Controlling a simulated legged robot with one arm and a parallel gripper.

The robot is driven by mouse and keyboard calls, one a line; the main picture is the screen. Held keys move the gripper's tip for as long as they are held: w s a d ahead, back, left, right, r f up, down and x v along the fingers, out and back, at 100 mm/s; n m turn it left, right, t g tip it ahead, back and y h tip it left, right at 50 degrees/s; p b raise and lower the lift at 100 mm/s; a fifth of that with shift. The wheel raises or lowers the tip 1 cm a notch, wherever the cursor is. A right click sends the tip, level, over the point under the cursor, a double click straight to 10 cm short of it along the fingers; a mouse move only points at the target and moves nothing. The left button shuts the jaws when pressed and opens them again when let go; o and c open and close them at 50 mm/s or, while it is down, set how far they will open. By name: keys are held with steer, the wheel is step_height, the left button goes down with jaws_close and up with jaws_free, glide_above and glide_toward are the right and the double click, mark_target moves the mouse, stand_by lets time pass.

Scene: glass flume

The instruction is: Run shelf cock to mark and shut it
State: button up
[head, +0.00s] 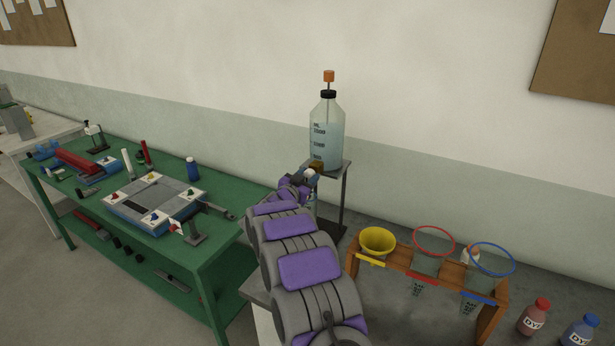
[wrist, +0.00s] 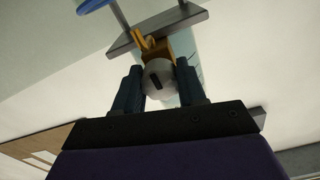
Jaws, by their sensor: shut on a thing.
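A clear bottle (head: 327,138) with a black cap, printed marks and pale blue liquid stands on a small grey shelf (head: 347,168). An orange knob (head: 329,76) tops a rod above its cap. The brass cock (head: 317,166) sits low at the bottle's front; in the wrist view its brass body (wrist: 154,44) shows beyond a pale round knob (wrist: 158,76) with a dark slot. My gripper (wrist: 160,88) is shut on this knob, one finger on each side. In the head view my gripper (head: 306,177) is small and partly hidden by my arm.
A green bench (head: 232,240) with tools and a tray stands left. A wooden rack (head: 398,265) with a yellow funnel (head: 377,241) and red- and blue-rimmed funnels stands right, beside red (head: 534,317) and blue (head: 579,333) dye bottles. The wall is close behind the shelf.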

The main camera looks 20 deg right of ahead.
steer(key=o, duration=1)
steer(key=shift+o, duration=0.2)
steer(key=shift+a, duration=0.1)
steer(key=p+v, duration=0.1)
steer(key=v, duration=1.6)
steer(key=shift+a, duration=0.2)
steer(key=shift+f, duration=0.1)
